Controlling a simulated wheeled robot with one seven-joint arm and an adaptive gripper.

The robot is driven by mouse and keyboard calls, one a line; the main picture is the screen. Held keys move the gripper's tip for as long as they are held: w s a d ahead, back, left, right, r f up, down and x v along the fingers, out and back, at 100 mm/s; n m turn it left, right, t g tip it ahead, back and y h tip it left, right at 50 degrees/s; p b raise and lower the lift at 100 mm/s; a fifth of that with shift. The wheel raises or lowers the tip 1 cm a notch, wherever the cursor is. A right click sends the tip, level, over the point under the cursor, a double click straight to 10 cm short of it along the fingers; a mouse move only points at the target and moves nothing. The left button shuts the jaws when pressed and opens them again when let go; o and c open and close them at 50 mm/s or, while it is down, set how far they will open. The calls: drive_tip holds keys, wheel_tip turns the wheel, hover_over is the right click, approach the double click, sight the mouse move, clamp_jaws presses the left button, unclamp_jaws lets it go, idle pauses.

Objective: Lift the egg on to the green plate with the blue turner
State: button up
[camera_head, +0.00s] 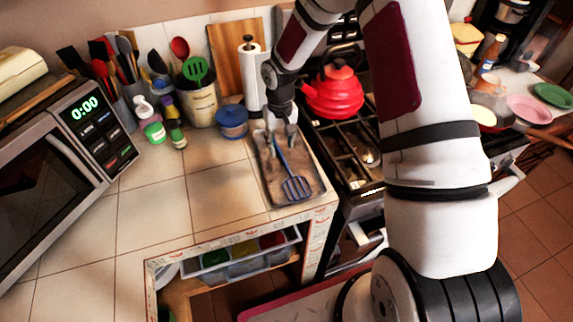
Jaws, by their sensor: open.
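The blue turner (296,188) lies on a brown tray (312,178) on the counter, left of the stove. Its slotted head points to the front and its handle runs back beneath my gripper. My gripper (281,139) points down over the handle, open, with one finger on each side of it; I cannot tell whether they touch it. The green plate (553,95) is on the far-right counter, behind a pink plate (528,109). A pale yellow shape (484,115) sits in a dark pan, partly hidden by my arm; I cannot tell if it is the egg.
A red kettle (334,92) stands on the stove (350,150) right of the tray. A blue pot (231,121), paper towel roll (249,75) and utensil crock (198,103) stand behind. A microwave (55,165) is at left. The tiled counter (150,205) is clear in front.

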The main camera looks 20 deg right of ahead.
drive_tip(key=shift+w+f, duration=0.1)
drive_tip(key=shift+f, duration=1.35)
clamp_jaws()
drive_tip(key=shift+r, duration=0.15)
drive_tip(key=shift+r, duration=0.55)
drive_tip(key=shift+w+r+b, duration=0.1)
drive_tip(key=shift+r+b, duration=0.2)
drive_tip(key=shift+r, duration=0.65)
drive_tip(key=shift+s+d+r, duration=0.2)
drive_tip(key=shift+s+d, duration=0.25)
drive_tip(key=shift+s, duration=0.1)
drive_tip(key=s+d, duration=0.3)
drive_tip(key=s+d+r, duration=0.1)
drive_tip(key=s+d, duration=0.2)
drive_tip(key=s, duration=0.1)
drive_tip(key=s+d, duration=0.4)
drive_tip(key=shift+r+b, duration=0.15)
drive_tip(key=shift+b, duration=0.25)
